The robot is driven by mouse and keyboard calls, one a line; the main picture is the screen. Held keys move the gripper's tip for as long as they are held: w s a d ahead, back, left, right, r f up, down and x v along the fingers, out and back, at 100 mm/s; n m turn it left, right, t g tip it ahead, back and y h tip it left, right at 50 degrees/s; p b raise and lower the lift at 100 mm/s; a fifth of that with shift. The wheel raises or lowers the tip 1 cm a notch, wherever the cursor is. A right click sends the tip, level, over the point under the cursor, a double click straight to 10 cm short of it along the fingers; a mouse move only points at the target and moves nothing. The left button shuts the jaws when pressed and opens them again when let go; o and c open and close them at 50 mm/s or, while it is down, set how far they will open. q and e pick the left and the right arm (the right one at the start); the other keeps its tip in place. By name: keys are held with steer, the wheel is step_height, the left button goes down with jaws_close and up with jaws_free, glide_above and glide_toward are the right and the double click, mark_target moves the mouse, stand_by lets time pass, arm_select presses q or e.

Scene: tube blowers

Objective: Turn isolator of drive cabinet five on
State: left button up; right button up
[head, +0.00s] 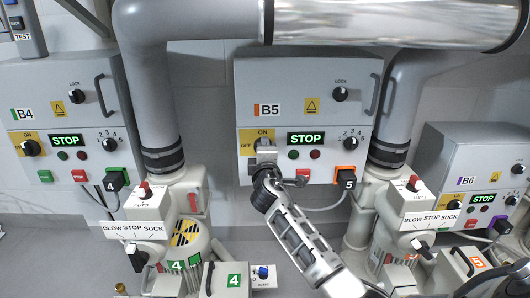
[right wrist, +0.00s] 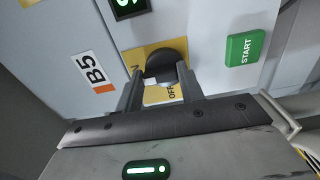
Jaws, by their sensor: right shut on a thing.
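Drive cabinet B5 (head: 290,80) is the grey box in the middle of the head view, with a lit STOP display (head: 306,139). Its isolator has a yellow plate (head: 246,145) marked ON at the top and OFF at the left, with a black knob. My right gripper (head: 265,154) is in front of the plate and hides most of the knob. In the right wrist view, the black isolator knob (right wrist: 164,66) sits between the fingers of my right gripper (right wrist: 162,84), which is shut on it. The knob's exact angle is hard to tell. My left gripper is out of view.
Cabinet B4 (head: 55,75) is at the left and cabinet B6 (head: 475,150) at the right. Thick grey pipes (head: 150,90) flank B5. A green START button (right wrist: 244,47) is close beside the fingers. Blower units with BLOW STOP SUCK labels (head: 133,229) stand below.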

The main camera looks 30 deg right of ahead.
steer(key=shift+a+f, duration=0.1)
steer(key=o, duration=1)
arm_select(q)
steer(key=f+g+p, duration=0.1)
steer(key=p, duration=0.1)
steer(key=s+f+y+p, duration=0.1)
steer(key=p, duration=0.1)
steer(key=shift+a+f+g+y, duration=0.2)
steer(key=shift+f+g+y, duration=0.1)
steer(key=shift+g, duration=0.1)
arm_select(e)
steer(key=v, duration=1.6)
